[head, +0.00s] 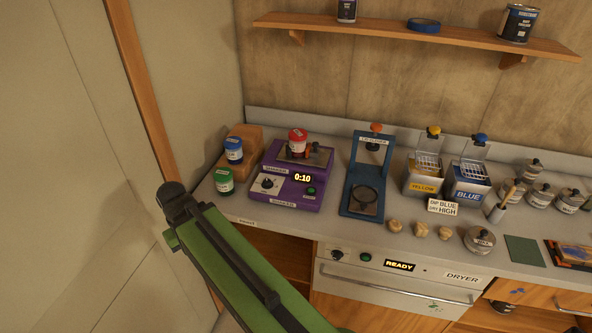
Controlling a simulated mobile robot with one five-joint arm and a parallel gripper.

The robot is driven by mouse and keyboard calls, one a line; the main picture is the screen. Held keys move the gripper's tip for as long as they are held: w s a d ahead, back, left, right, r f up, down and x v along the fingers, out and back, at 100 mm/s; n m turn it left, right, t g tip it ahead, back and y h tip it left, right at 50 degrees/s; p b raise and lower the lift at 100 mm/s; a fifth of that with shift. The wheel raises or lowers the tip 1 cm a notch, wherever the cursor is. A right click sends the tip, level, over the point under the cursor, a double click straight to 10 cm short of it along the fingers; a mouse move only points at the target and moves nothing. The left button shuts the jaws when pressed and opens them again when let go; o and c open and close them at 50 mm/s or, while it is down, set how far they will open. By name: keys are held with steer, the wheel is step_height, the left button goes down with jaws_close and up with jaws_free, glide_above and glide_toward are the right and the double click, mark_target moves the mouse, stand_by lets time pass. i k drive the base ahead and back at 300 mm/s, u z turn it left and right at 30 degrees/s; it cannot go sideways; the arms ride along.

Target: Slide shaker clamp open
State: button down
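The purple shaker (283,203) stands on the left part of the counter. Its front has a white dial, a display reading 0:10 and a green button. A red-lidded jar (298,142) stands on its top plate. Small dark clamp parts (318,156) show beside the jar; I cannot tell from this view how far they are slid. My green and black arm reaches up from the bottom, left of and in front of the shaker, apart from it. No gripper fingers show in this view.
A blue-lidded jar (234,150) and a green-lidded jar (224,181) stand left of the shaker. A blue press-like stand (354,201) is close on its right. Yellow (411,178) and blue (456,186) dip tanks stand farther right. The dryer (345,275) is below the counter.

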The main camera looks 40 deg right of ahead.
mark_target(313, 153)
steer(key=u, duration=0.75)
steer(key=k, duration=0.8)
steer(key=z, duration=0.85)
steer(key=i, duration=1)
steer(key=u, duration=0.1)
